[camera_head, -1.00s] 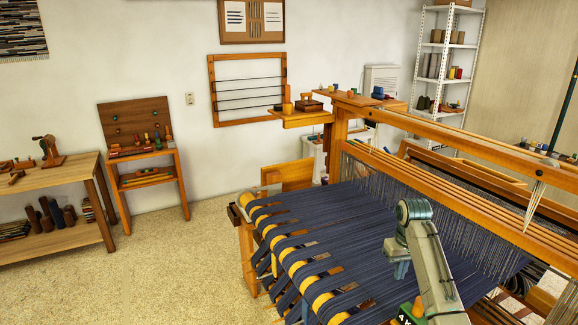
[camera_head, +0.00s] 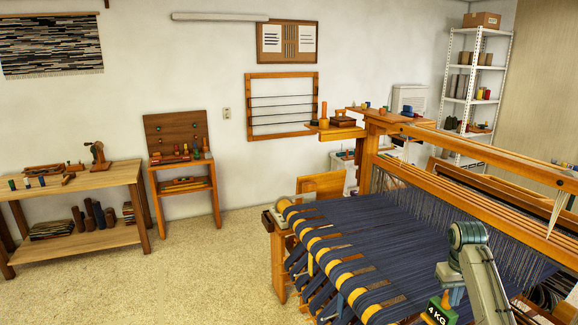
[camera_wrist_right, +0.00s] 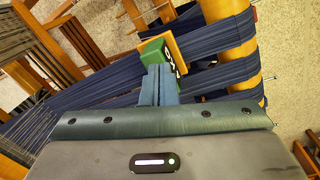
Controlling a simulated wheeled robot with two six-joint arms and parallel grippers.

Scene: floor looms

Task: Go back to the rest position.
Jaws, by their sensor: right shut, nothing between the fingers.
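My right gripper (camera_head: 455,298) shows at the lower right of the head view, over the loom's dark blue warp. In the right wrist view its blue fingers (camera_wrist_right: 160,86) are together with nothing between them. A green weight marked "4 KG" (camera_head: 438,312) is just beyond the fingertips. It also shows in the right wrist view (camera_wrist_right: 151,50), partly hidden by the fingers, so I cannot tell whether they touch it. My left gripper is out of view.
The wooden floor loom (camera_head: 420,158) with its blue warp (camera_head: 360,232) fills the right side. A workbench (camera_head: 110,176) and a small tool stand (camera_head: 185,185) are along the left wall. Bare floor (camera_head: 190,280) is free left of the loom.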

